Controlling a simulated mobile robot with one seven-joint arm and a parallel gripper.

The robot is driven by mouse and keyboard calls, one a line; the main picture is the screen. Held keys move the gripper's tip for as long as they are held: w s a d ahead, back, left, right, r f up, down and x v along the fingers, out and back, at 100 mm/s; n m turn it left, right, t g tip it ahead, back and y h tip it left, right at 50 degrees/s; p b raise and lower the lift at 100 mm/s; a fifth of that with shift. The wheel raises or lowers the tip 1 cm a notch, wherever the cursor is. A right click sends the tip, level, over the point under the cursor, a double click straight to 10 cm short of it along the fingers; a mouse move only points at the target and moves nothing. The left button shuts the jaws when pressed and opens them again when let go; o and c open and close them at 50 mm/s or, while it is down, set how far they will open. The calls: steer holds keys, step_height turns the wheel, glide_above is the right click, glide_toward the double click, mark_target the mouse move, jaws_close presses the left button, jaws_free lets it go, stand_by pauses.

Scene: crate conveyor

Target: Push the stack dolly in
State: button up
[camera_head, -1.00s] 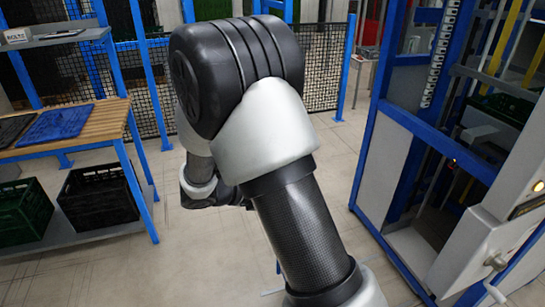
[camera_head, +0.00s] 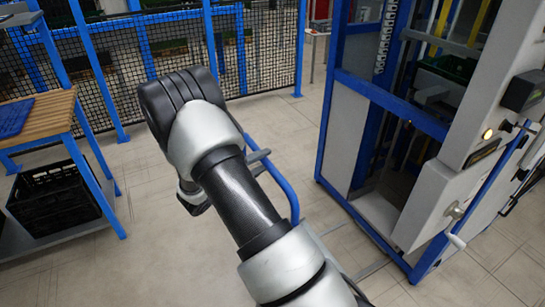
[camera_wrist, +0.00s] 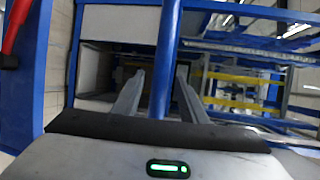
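The stack dolly shows only in part in the head view. Its blue tubular handle (camera_head: 287,190) stands upright beside my arm, and thin grey lines on the floor beyond may be its low frame; I cannot tell. My gripper (camera_head: 263,162) is at the handle's upper part, mostly hidden behind my arm. In the wrist view the two grey fingers of my gripper (camera_wrist: 161,85) are apart, with a blue bar (camera_wrist: 168,45) between them. A gap shows beside the bar, so the fingers are not closed on it. Any crates on the dolly are hidden.
A blue-framed machine (camera_head: 345,130) with an open lower bay stands at right, with a control box (camera_head: 440,205) and lit amber button. A wooden-topped bench (camera_head: 45,125) with a black crate (camera_head: 60,195) stands at left. Mesh fencing (camera_head: 265,50) closes the back. Floor between is clear.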

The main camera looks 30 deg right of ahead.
steer(key=x, duration=0.5)
steer(key=shift+w+d+f, duration=0.1)
steer(key=shift+w+d, duration=0.05)
steer(key=shift+d, duration=0.2)
jaws_close()
